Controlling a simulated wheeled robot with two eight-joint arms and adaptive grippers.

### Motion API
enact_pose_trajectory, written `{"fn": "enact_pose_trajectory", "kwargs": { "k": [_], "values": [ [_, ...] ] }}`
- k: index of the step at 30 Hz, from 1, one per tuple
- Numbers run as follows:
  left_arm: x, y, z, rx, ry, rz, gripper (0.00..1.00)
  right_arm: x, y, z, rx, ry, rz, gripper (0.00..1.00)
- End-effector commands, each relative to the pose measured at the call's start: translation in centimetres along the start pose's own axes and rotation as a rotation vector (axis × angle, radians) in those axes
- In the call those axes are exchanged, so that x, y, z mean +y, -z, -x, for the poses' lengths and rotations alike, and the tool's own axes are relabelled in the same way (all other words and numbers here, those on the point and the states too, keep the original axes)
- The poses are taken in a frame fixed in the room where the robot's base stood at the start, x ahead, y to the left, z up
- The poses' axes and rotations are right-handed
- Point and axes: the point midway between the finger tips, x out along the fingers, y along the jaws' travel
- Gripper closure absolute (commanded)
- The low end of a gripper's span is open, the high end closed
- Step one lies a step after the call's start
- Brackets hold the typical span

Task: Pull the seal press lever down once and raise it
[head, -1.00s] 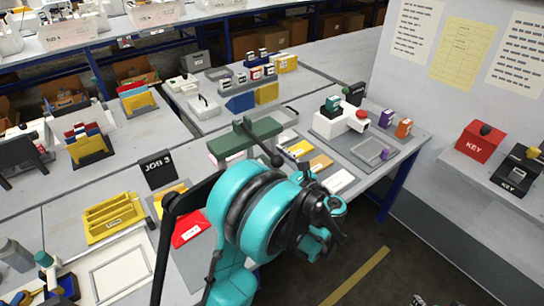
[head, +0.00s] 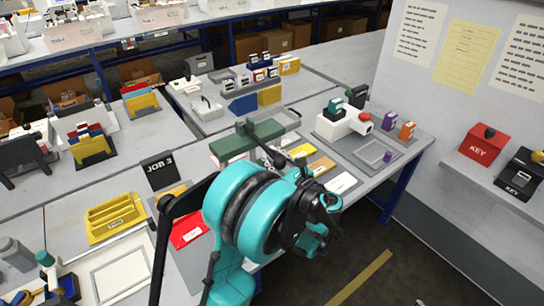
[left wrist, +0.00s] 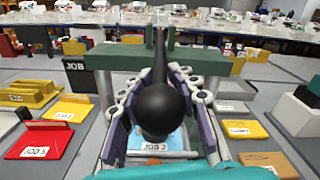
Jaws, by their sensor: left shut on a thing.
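The seal press has a dark green frame (head: 232,147), and its green crossbar (left wrist: 118,57) spans the left wrist view. Its black lever ends in a round black knob (left wrist: 158,110). My left gripper (left wrist: 158,100) has its grey and purple fingers on both sides of the lever and knob, shut on it. In the head view my left gripper (head: 278,160) is at the lever's near end, partly hidden by my teal wrist. A card marked JOB 2 (left wrist: 155,146) lies below the knob, partly hidden. My right gripper is not seen.
A red folder (head: 187,230) and a yellow tray (head: 115,217) lie left of my arm. Red and black KEY boxes (head: 484,141) stand on the right shelf.

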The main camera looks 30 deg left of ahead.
Motion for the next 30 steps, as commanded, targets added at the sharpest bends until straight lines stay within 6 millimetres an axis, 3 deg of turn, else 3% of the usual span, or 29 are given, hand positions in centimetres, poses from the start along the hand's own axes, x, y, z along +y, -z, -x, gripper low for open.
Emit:
{"fn": "enact_pose_trajectory", "kwargs": {
  "k": [8, 21, 30],
  "values": [
    [-0.4, -1.8, 0.1, 0.07, -0.021, 0.001, 1.0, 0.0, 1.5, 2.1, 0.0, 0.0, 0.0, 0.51],
    [-2.0, -7.6, -0.5, 0.398, -0.116, 0.002, 1.0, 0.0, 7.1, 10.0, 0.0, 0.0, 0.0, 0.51],
    [-2.8, -10.3, -1.8, 0.614, -0.177, 0.001, 1.0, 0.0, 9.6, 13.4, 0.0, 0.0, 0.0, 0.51]
  ]
}}
